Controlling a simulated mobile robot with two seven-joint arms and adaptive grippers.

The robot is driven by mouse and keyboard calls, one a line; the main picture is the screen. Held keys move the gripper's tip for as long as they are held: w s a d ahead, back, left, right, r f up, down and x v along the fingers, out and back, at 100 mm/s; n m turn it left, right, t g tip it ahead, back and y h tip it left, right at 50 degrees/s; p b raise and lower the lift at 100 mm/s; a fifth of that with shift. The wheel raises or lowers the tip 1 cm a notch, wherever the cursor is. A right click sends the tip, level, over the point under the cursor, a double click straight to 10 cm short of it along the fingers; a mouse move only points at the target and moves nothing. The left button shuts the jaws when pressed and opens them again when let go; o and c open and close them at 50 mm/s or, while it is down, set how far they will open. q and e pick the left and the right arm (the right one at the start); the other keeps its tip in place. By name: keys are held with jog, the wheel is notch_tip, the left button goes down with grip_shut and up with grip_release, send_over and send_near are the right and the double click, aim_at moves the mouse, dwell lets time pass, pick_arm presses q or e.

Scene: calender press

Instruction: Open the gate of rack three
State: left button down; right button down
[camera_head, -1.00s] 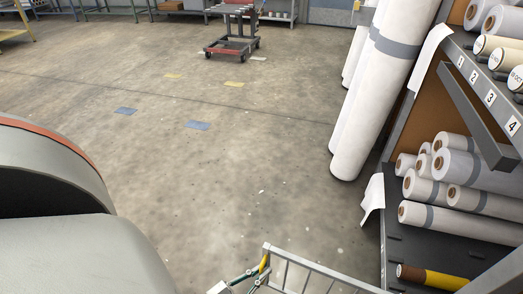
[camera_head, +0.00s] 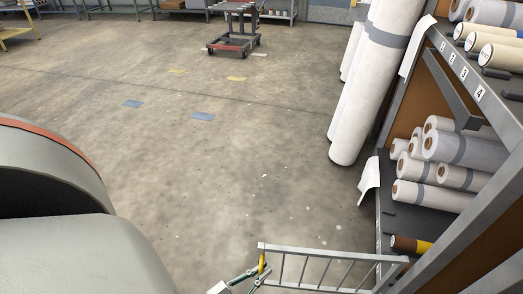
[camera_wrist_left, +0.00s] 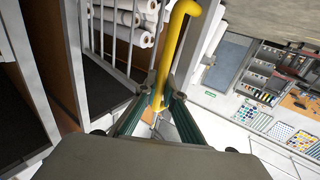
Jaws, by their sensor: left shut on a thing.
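The gate (camera_head: 330,256) is a light grey metal frame with upright bars. It stands out from the rack's post into the aisle, swung away from the rack front. Its yellow handle (camera_head: 262,262) is at the gate's free end; in the left wrist view the yellow handle (camera_wrist_left: 178,45) runs up from between the fingers. My left gripper (camera_head: 256,273) is shut on this handle; its green-grey fingers (camera_wrist_left: 162,100) meet around the bar. The gate's lower part is cut off by the picture edge. I cannot read which rack number it bears. My right gripper is not in view.
A shelf rack (camera_head: 467,119) with several rolls and number plates 1 to 4 stands at right. Tall white rolls (camera_head: 366,95) lean beside it. A wheeled cart (camera_head: 233,40) stands far back. The concrete floor (camera_head: 200,170) left of the gate is clear.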

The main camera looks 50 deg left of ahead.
pick_arm(q)
jog(key=shift+s+d, duration=0.25)
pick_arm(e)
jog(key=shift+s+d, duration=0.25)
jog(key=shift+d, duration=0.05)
pick_arm(q)
jog(key=shift+a, duration=0.1)
jog(key=c, duration=2.2)
grip_release()
jog(key=shift+o, duration=0.2)
jog(key=shift+s, duration=0.1)
jog(key=s, duration=1.2)
